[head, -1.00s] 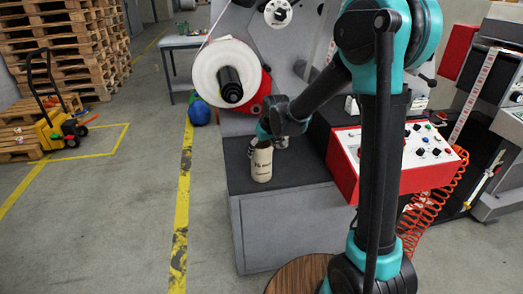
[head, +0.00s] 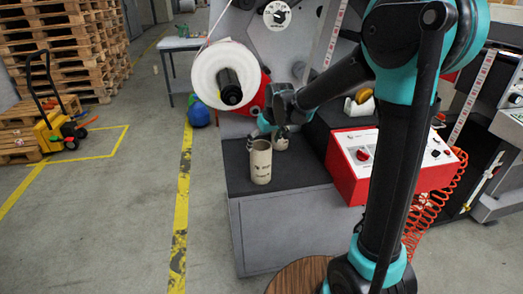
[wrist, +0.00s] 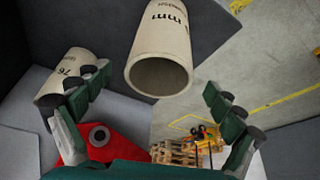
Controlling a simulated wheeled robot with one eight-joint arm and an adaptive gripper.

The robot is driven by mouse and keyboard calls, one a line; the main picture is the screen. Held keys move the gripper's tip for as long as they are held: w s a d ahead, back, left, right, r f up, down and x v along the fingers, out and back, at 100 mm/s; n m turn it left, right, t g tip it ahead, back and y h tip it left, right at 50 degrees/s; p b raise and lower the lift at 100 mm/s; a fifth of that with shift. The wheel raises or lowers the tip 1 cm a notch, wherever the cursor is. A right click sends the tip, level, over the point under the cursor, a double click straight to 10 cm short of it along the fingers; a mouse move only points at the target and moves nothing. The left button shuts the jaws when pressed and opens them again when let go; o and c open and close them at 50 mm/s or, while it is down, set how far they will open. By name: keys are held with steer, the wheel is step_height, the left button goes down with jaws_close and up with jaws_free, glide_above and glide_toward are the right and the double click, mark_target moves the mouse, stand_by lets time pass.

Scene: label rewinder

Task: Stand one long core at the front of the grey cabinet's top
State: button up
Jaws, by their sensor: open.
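A long beige core (head: 261,163) with dark print stands upright on the dark top (head: 238,181) of the grey cabinet (head: 285,228), near its front edge. The core also shows in the wrist view (wrist: 162,45), its open end facing the camera. A second beige core (head: 281,141) is behind it to the right, partly hidden; it shows at the left of the wrist view (wrist: 60,88), partly behind a finger. My gripper (head: 268,131) is above and behind the front core. In the wrist view its fingers (wrist: 155,110) are spread wide with nothing between them.
A white label roll (head: 214,74) on a black spindle hangs behind and left of the cores. A red control box (head: 350,165) stands at the cabinet's right. Clear floor with a yellow line (head: 182,200) lies to the left.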

steer(key=v, duration=0.7)
steer(key=s+d+f+m+h, duration=0.1)
steer(key=s+d+f+m, duration=0.1)
steer(key=s+d+f, duration=0.3)
steer(key=s+d+f+m, duration=0.2)
steer(key=s+d+f, duration=0.3)
steer(key=s+d, duration=0.5)
steer(key=s+d+f+m+h, duration=0.1)
steer(key=s+d+f+m, duration=0.1)
steer(key=s+d+f, duration=0.2)
steer(key=s+d, duration=0.3)
steer(key=d, duration=0.1)
steer(key=shift+s+f+m+h, duration=0.3)
steer(key=shift+s+f+m, duration=0.05)
steer(key=shift+f+m, duration=0.05)
steer(key=shift+d, duration=0.15)
